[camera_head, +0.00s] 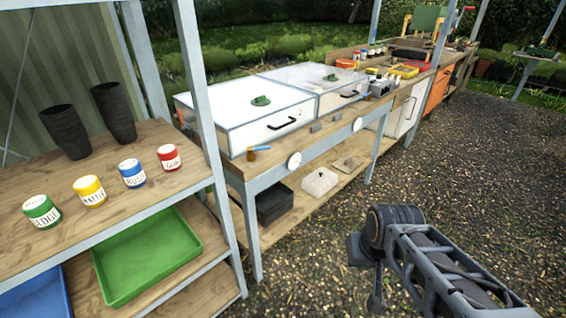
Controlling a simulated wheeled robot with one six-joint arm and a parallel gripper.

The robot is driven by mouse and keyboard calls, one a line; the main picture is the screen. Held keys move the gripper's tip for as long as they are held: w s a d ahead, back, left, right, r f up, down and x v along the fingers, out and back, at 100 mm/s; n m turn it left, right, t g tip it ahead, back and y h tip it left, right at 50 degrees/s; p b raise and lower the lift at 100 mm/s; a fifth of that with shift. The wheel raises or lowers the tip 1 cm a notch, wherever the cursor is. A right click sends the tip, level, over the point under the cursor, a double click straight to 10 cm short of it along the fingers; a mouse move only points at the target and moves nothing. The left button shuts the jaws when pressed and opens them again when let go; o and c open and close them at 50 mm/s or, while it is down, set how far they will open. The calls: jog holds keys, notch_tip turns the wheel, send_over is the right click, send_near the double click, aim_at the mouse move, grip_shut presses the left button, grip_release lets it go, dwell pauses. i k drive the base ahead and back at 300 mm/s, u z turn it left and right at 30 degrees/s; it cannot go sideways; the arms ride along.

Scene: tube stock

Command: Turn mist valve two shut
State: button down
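A small brass-coloured valve with a blue handle (259,149) sits on the bench edge in front of the nearer white lidded box. No number can be read on it, so I cannot tell whether it is valve two. A second such valve is not clear by the farther box. White round dials (294,160) and (357,124) are on the bench's front edge. My arm reaches in from the lower right, over the gravel and well apart from the bench. My gripper (376,302) hangs low at its near end, small and dark; its fingers cannot be made out.
Two white boxes (240,125) with green knobs stand on the bench. A shelf (130,200) at left holds labelled jars, dark pots and a green tray (150,270). A black box (275,205) and pale block (320,182) lie under the bench. Gravel (470,180) at right is open.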

aim_at(250, 150)
jog(key=z, duration=0.45)
jog(key=k, duration=0.95)
jog(key=u, duration=0.85)
jog(key=i, duration=1.05)
jog(key=u, duration=0.75)
